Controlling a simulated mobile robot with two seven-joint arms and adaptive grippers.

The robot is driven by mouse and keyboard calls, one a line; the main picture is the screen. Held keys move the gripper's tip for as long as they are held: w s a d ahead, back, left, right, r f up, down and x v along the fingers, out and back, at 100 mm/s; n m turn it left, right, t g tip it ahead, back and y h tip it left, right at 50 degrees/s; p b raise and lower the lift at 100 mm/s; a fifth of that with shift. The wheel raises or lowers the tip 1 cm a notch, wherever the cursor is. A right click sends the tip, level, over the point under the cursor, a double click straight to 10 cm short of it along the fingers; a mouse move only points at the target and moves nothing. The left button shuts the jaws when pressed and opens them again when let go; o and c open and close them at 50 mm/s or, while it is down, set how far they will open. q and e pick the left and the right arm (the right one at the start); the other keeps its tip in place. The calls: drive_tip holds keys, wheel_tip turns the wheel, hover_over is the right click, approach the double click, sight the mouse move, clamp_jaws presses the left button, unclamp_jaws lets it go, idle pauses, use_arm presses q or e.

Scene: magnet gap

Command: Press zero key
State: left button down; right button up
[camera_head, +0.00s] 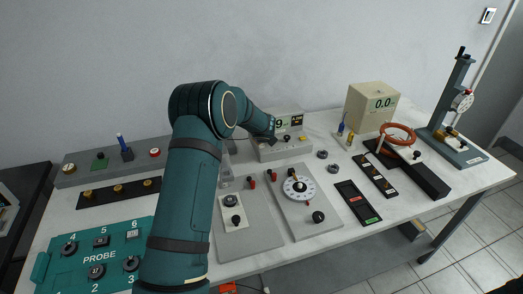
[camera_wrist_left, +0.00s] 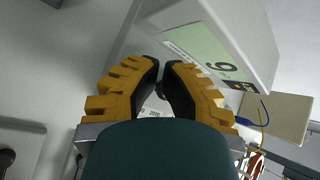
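A cream meter box (camera_head: 270,152) stands at the back middle of the table, its greenish display partly hidden by my arm; a 9 shows on it. A small yellow key (camera_head: 287,138) is on its front ledge; I cannot read whether it is the zero key. My left gripper (camera_head: 272,140) is at the left side of the meter's ledge. In the left wrist view the meter (camera_wrist_left: 255,35) is at upper right, and my left gripper (camera_wrist_left: 161,68) has its dark fingertips together, with nothing visible held. Contact with a key cannot be told. My right gripper is out of view.
A cream box reading 0.0 (camera_head: 372,105) stands right of the meter. A copper-coloured ring (camera_head: 397,133) and a dial-gauge stand (camera_head: 455,100) are farther right. Plates with a dial (camera_head: 299,188) and knobs lie in front. A teal PROBE panel (camera_head: 75,275) is at front left.

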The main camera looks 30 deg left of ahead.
sight(263, 144)
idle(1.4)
use_arm(q)
drive_tip(key=shift+f+b, duration=0.45)
drive_tip(key=shift+b, duration=0.1)
drive_tip(key=shift+f+b, duration=0.45)
drive_tip(key=shift+b, duration=0.05)
idle(0.6)
drive_tip(key=shift+r, duration=0.1)
drive_tip(key=shift+r+p, duration=0.7)
drive_tip(key=shift+r, duration=0.1)
drive_tip(key=shift+r, duration=0.1)
drive_tip(key=shift+r+p, duration=2.15)
drive_tip(key=shift+r, duration=0.25)
